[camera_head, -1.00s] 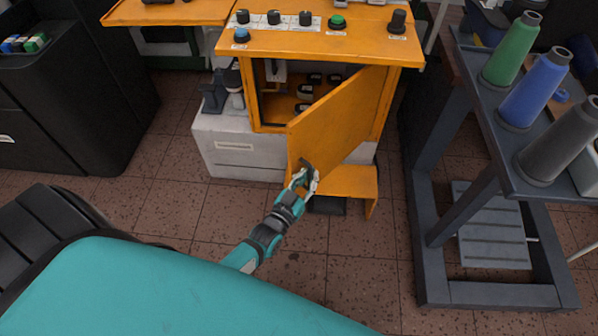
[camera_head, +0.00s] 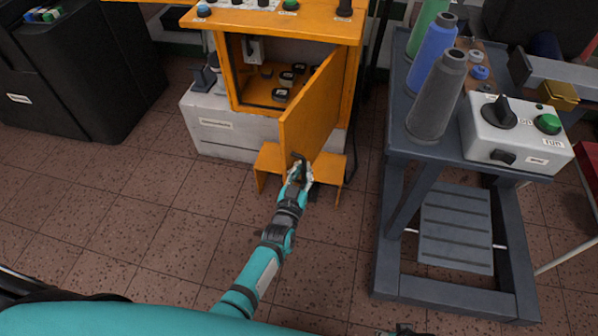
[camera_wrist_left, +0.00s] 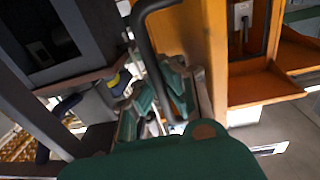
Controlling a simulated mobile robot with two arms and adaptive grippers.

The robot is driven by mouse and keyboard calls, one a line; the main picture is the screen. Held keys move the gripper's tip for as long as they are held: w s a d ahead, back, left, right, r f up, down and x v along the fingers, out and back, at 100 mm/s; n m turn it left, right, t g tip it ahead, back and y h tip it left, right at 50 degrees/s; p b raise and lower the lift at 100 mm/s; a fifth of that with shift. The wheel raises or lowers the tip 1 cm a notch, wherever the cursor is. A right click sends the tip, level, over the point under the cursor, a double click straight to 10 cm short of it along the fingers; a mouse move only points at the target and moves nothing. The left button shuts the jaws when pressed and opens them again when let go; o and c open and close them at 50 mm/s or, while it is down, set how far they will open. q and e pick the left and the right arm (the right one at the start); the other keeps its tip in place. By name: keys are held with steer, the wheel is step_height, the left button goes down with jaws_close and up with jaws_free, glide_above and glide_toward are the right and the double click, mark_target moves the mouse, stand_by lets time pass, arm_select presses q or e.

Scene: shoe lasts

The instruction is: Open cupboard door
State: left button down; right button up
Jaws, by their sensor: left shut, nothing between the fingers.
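The orange cupboard door (camera_head: 310,108) stands well open, hinged on its right side and swung out toward me. Its dark handle (camera_head: 299,159) is on the outer face near the free edge. My left gripper (camera_head: 299,174) is at the handle, shut with nothing between its fingers. In the left wrist view, the fingers (camera_wrist_left: 163,100) are beside the curved dark handle bar (camera_wrist_left: 147,48), close to the door (camera_wrist_left: 203,55); whether they touch it is unclear. A small dark piece at the bottom edge of the head view may be my right gripper (camera_head: 405,331).
The open cupboard (camera_head: 238,75) shows dark round items (camera_head: 281,94) inside. A grey stand (camera_head: 392,130) with thread cones and a control box (camera_head: 515,135) is on the right. A black cabinet (camera_head: 75,80) is at the left. The tiled floor (camera_head: 170,225) in front is clear.

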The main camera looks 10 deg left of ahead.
arm_select(q)
steer(key=shift+s+f, duration=0.25)
steer(key=shift+f, duration=0.1)
steer(key=c, duration=1.7)
jaws_free()
steer(key=shift+a+r, duration=0.1)
steer(key=shift+r, duration=0.05)
steer(key=shift+o, duration=0.3)
steer(key=shift+r, duration=0.1)
steer(key=shift+s, duration=0.1)
steer(key=s, duration=1.1)
steer(key=shift+s+a, duration=0.2)
steer(key=shift+s, duration=0.2)
steer(key=shift+c, duration=0.4)
